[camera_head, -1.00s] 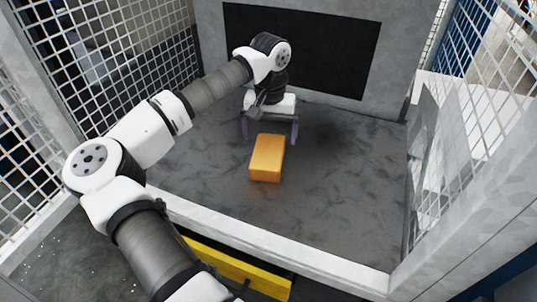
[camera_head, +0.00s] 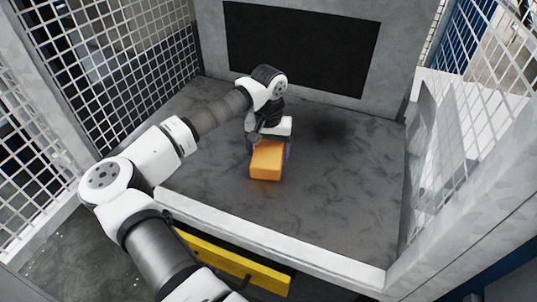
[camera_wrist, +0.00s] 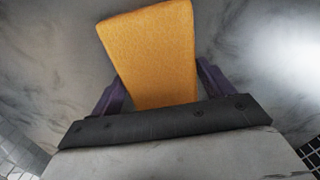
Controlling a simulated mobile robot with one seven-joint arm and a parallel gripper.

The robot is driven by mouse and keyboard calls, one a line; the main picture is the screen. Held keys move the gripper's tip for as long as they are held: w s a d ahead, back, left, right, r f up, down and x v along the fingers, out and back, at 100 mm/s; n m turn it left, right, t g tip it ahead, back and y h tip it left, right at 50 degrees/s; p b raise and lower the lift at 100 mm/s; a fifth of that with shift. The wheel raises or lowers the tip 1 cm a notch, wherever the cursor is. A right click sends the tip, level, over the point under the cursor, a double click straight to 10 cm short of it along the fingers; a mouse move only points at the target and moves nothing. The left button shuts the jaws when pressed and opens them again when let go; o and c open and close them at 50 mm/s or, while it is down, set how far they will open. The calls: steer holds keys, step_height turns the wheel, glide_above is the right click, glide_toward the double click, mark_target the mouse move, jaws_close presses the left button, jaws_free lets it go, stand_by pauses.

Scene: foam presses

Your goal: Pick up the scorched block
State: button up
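The block (camera_head: 267,163) is orange-yellow and lies on the dark grey floor of the press enclosure. I see no clear scorch mark on its visible faces. In the wrist view the block (camera_wrist: 155,50) runs from the top edge down between the two purple fingers. The fingertips are partly hidden by the block and the gripper body.
The grey floor (camera_head: 340,200) around the block is clear. A back wall with a black panel (camera_head: 300,48) stands behind. Wire mesh (camera_head: 120,60) closes the left side, and mesh with a clear panel the right. A pale sill (camera_head: 270,240) and yellow bar (camera_head: 235,264) run along the front.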

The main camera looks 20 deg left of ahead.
steer(key=c, duration=0.6)
steer(key=shift+r, duration=0.15)
